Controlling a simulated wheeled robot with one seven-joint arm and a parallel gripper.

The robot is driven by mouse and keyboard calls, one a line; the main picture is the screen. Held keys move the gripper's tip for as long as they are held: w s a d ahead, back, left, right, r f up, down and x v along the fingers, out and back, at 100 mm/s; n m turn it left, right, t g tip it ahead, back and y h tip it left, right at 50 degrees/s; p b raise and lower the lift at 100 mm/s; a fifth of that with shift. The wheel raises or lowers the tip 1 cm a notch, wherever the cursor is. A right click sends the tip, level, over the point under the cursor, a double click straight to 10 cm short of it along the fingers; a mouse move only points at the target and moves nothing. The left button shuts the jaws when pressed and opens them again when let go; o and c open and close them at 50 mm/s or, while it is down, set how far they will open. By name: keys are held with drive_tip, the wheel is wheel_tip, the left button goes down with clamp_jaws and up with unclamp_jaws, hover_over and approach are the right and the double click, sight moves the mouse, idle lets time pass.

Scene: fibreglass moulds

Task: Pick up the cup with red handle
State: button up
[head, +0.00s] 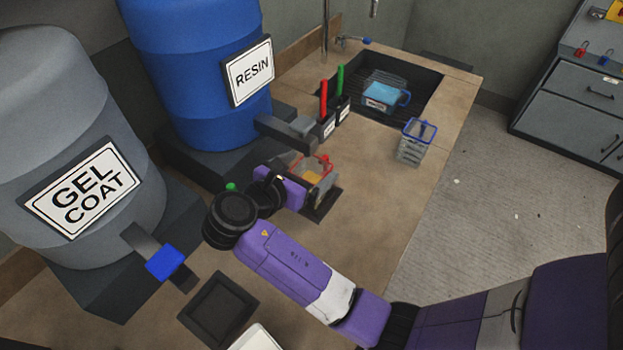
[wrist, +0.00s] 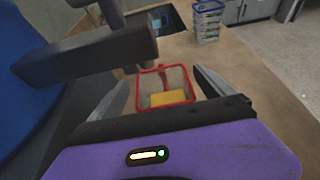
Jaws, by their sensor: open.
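The cup with the red handle (head: 327,164) is a clear container with a red rim and a yellow-orange content. It stands on a dark tray (head: 327,205) below the tap of the resin drum, partly hidden by my gripper. In the wrist view the cup (wrist: 165,87) shows its red rim between my two fingers. My gripper (wrist: 166,85) is open, with a grey finger on each side of the cup. Whether the fingers touch it I cannot tell. In the head view my purple gripper (head: 290,189) is just left of the cup.
The dark tap of the blue resin drum (head: 180,75) juts out above the cup. Red and green handled tools (head: 323,100) stand behind it. Blue-rimmed stacked cups (head: 414,142) are at the counter edge, and a blue jug (head: 383,96) sits in the sink. A grey gel coat drum (head: 75,150) stands left.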

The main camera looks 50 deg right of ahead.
sight(319, 163)
drive_tip(key=shift+p+x, duration=0.4)
drive_tip(key=shift+x, duration=2.25)
drive_tip(key=shift+s+a+f, duration=0.1)
drive_tip(key=shift+f, duration=0.05)
drive_tip(key=c, duration=1.7)
drive_tip(key=shift+c, duration=1.4)
